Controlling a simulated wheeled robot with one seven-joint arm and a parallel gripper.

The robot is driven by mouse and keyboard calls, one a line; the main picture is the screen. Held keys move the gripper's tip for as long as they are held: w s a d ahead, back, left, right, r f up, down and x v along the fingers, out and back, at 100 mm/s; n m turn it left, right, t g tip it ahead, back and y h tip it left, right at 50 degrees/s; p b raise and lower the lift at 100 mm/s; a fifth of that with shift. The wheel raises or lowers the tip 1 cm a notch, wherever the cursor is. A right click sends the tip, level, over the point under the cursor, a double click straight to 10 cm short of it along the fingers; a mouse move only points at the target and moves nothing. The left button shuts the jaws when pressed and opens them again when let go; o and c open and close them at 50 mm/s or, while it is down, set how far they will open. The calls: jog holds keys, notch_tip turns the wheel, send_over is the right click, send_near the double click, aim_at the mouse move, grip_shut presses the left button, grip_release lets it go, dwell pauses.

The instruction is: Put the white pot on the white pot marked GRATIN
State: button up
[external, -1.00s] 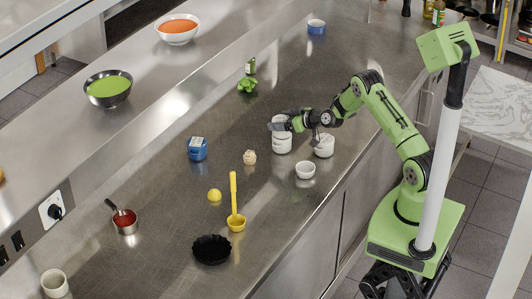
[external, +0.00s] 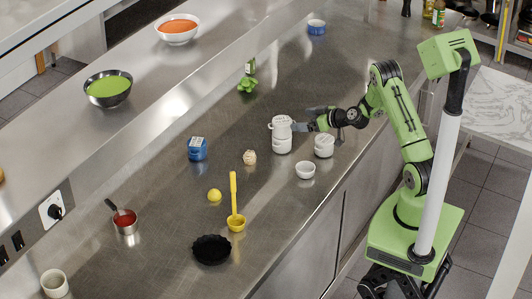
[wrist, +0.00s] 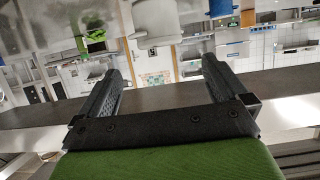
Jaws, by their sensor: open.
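Two white pots stand stacked on the steel counter. The upper white pot (external: 281,124) rests upright on the lower white pot (external: 282,144). Another white pot (external: 324,146) with markings stands just to the right, apart from the stack. The lettering is too small to read, so I cannot tell which pot says GRATIN. My gripper (external: 302,120) is open and empty, just right of the upper pot. In the wrist view, both fingers of my gripper (wrist: 161,70) are spread with nothing between them, and a white pot (wrist: 156,18) shows beyond them at the top.
A small white bowl (external: 305,170) stands in front of the pots near the counter's edge. The counter behind the stack is largely clear.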

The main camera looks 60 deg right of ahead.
jog(key=s+a+r+n+g+y, duration=0.1)
jog(key=s+a+r+n+g, duration=0.1)
jog(key=s+a+r, duration=0.45)
jog(key=s+a+r+n+g+y, duration=0.2)
jog(key=s+a+r+g, duration=0.15)
jog(key=a+r, duration=0.55)
jog(key=s+a+m+g+h, duration=0.1)
jog(key=s+m, duration=0.1)
jog(key=s, duration=0.9)
jog(key=s+a+m+g+h, duration=0.1)
jog(key=s+a+m+h, duration=0.1)
jog(key=s, duration=1)
jog(key=shift+s+a+r, duration=0.25)
jog(key=shift+s+r, duration=0.05)
jog(key=shift+r, duration=0.1)
jog(key=shift+g, duration=0.25)
